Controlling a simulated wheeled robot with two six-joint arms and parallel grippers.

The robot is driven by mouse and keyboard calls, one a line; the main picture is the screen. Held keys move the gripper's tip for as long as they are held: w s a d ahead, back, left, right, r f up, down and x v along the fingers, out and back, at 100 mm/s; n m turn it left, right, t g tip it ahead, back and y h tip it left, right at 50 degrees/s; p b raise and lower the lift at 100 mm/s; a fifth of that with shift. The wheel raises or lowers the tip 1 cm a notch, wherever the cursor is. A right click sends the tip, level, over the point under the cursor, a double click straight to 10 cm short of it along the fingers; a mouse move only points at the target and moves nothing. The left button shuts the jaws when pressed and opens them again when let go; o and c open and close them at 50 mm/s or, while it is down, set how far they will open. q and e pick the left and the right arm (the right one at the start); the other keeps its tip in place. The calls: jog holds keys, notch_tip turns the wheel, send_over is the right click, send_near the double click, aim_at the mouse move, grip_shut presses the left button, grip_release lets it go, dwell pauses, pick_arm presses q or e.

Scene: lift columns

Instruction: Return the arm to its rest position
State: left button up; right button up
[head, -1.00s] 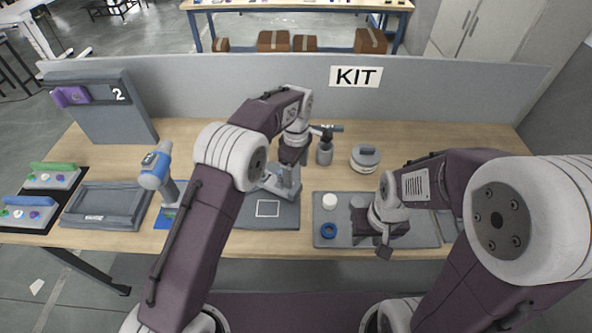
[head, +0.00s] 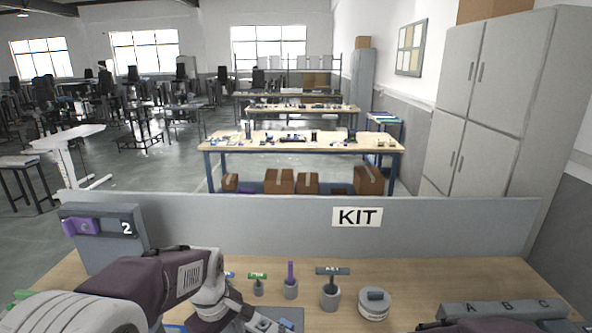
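My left arm (head: 150,290) comes in from the lower left and bends over the table, its wrist at the bottom edge. My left gripper (head: 262,322) is partly cut off by the bottom edge, over a grey mat, and its fingertips are not clear enough to tell open from shut. Only a dark part of my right arm (head: 500,326) shows at the bottom right. The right gripper is out of view.
Behind the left wrist stand a green-topped tool (head: 258,284), a purple-handled tool (head: 291,275), a dark T-handled tool (head: 331,290) and a round grey canister (head: 374,304). An A B C rack (head: 470,312) is right. A grey partition (head: 270,220) closes the table's back.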

pick_arm(q)
jog(key=s+a+f+m, duration=0.1)
jog(key=s+f+m, duration=0.6)
jog(key=s+m, duration=0.4)
jog(key=shift+a, duration=0.4)
